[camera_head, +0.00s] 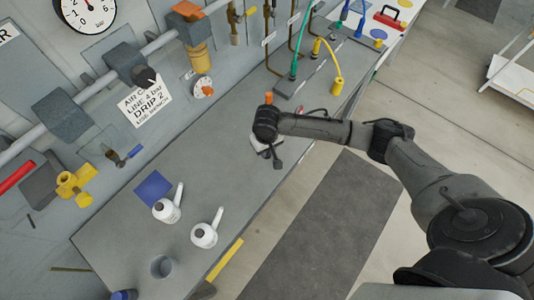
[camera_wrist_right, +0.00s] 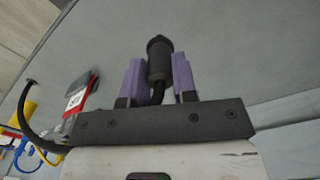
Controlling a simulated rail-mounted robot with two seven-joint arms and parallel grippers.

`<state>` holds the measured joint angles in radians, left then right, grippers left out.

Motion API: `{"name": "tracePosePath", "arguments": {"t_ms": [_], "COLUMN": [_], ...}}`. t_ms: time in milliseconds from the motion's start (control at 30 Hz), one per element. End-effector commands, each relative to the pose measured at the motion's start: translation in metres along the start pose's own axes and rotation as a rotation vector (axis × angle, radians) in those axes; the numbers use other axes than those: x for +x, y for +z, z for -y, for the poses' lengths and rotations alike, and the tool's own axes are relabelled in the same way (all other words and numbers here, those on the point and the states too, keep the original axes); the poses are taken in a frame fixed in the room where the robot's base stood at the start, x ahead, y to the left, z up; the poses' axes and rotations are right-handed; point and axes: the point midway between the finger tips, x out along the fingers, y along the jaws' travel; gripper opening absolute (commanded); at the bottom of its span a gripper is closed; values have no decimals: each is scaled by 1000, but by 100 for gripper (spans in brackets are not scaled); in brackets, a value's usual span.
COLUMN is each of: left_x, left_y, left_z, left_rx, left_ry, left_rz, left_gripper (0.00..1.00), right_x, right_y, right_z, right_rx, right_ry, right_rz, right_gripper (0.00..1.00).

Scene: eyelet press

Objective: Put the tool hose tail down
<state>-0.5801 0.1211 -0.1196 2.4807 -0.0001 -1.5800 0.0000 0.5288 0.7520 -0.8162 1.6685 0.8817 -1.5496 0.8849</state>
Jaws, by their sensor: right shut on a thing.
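In the right wrist view, my right gripper (camera_wrist_right: 158,82) has its purple fingers on either side of a black cylindrical end, the tool hose tail (camera_wrist_right: 160,56), and is shut on it. A thin black hose bends down from the tail between the fingers. The tail is over the grey bench top (camera_head: 140,240); whether it touches the bench I cannot tell. In the head view, my right gripper (camera_head: 268,148) is over the bench near its front edge, largely under its own wrist. My left gripper is not in view.
Two white bottles with spouts (camera_head: 166,208) (camera_head: 206,232), a blue square (camera_head: 153,188) and a grey cup (camera_head: 162,266) are on the nearer bench. Green and yellow hoses (camera_head: 337,84) stand at the far end. A red-and-grey item (camera_wrist_right: 78,95) lies beside my right gripper.

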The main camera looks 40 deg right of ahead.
Motion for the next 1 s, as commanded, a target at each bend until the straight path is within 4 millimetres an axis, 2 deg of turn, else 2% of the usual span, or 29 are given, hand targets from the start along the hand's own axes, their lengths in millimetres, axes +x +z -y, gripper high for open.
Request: {"name": "tracePosePath", "arguments": {"t_ms": [367, 767, 800, 1000], "left_x": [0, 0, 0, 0], "left_y": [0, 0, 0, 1], "left_z": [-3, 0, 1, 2], "left_rx": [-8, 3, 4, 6], "left_ry": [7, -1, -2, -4], "left_rz": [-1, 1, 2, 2], "left_gripper": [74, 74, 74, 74], "right_x": [38, 42, 42, 42], "right_y": [0, 1, 0, 0], "right_z": [0, 0, 0, 0], "right_rx": [-1, 0, -1, -1], "right_ry": [0, 0, 0, 0], "right_rz": [0, 0, -1, 0], "right_gripper": [2, 2, 29, 48]}}
